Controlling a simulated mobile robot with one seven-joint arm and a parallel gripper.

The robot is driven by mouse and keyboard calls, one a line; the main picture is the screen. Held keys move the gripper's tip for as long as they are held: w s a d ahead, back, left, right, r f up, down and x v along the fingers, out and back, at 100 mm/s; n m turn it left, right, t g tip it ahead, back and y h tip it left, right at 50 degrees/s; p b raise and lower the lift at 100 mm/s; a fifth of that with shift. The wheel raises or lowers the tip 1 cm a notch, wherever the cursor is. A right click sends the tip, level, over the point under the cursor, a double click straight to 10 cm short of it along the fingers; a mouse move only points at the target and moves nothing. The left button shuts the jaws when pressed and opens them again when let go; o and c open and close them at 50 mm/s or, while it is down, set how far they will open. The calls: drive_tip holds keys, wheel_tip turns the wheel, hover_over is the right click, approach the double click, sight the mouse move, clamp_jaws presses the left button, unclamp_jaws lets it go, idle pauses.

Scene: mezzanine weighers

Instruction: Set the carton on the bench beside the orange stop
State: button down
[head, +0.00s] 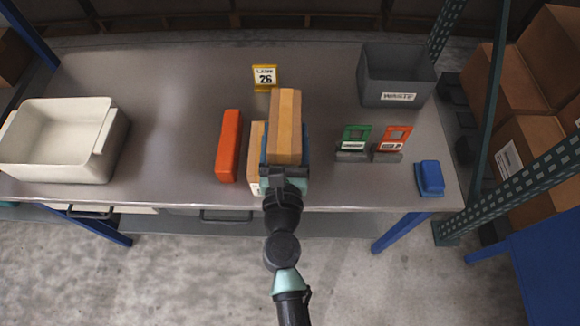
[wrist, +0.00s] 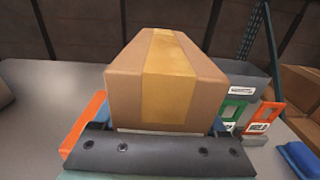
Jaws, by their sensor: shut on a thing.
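My gripper (head: 285,160) is shut on a brown carton (head: 286,122) with a lighter tape strip along its top. The carton (wrist: 166,82) also fills the middle of the wrist view, between the blue finger pads. The orange stop (head: 229,146) is a long bar on the bench (head: 170,120), left of the held carton. Another brown box (head: 256,150), partly hidden by the carton and gripper, shows between the stop and the held carton. I cannot tell whether the held carton touches the bench or this box.
A yellow sign marked 26 (head: 264,76) stands behind. A pale bin (head: 62,172) is at the left and a grey waste bin (head: 397,100) at the back right. Green (head: 355,138) and orange-red (head: 393,139) card holders and a blue block (head: 430,178) stand at the right.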

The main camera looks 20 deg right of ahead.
drive_tip(key=d+f+b, duration=0.2)
drive_tip(key=f+b, duration=0.2)
drive_tip(key=w+d+f+b, duration=0.1)
drive_tip(key=d+f+b, duration=0.1)
drive_tip(key=f+b, duration=0.2)
drive_tip(key=d+f+b, duration=0.2)
drive_tip(key=f+b, duration=0.3)
drive_tip(key=f, duration=0.1)
drive_tip(key=shift+w, duration=0.3)
drive_tip(key=shift+f, duration=0.15)
drive_tip(key=shift+c, duration=1.6)
unclamp_jaws()
drive_tip(key=shift+f, duration=0.1)
drive_tip(key=o, duration=0.3)
drive_tip(key=b, duration=0.2)
hover_over(310, 202)
drive_tip(key=a+v, duration=0.1)
drive_tip(key=v, duration=0.2)
drive_tip(key=shift+s+d+b, duration=0.1)
drive_tip(key=shift+s+b, duration=0.2)
